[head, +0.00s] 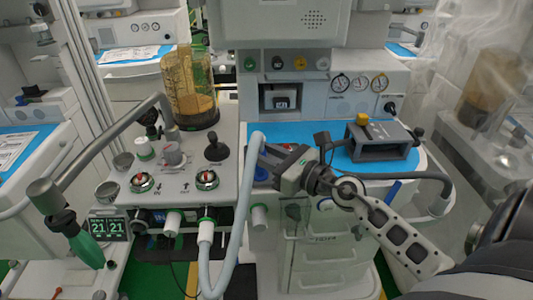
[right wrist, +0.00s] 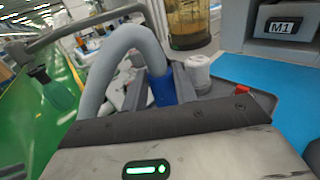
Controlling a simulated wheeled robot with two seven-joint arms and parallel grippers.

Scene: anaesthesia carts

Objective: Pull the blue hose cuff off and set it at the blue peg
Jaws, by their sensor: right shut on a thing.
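My right gripper (head: 272,166) is shut on the blue hose cuff (head: 262,173) near the front edge of the cart's blue top. In the right wrist view the blue cuff (right wrist: 162,90) sits between the two fingers. The grey hose (right wrist: 123,50) bends up out of it and loops over to the left. In the head view the grey hose (head: 236,225) hangs down and curves back up to a white port with a green ring (head: 206,228). I cannot tell whether the cuff touches anything below. A slanted blue rod (head: 393,191) shows at the cart's right; I cannot tell if it is the blue peg. My left gripper is not in view.
An amber-filled canister (head: 190,90) and a panel with knobs (head: 207,180) stand left of the hose. A grey box with a yellow knob (head: 380,140) sits on the blue top (head: 300,112). A grey tubular arm (head: 110,140) with a green bag (head: 82,243) reaches in at left.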

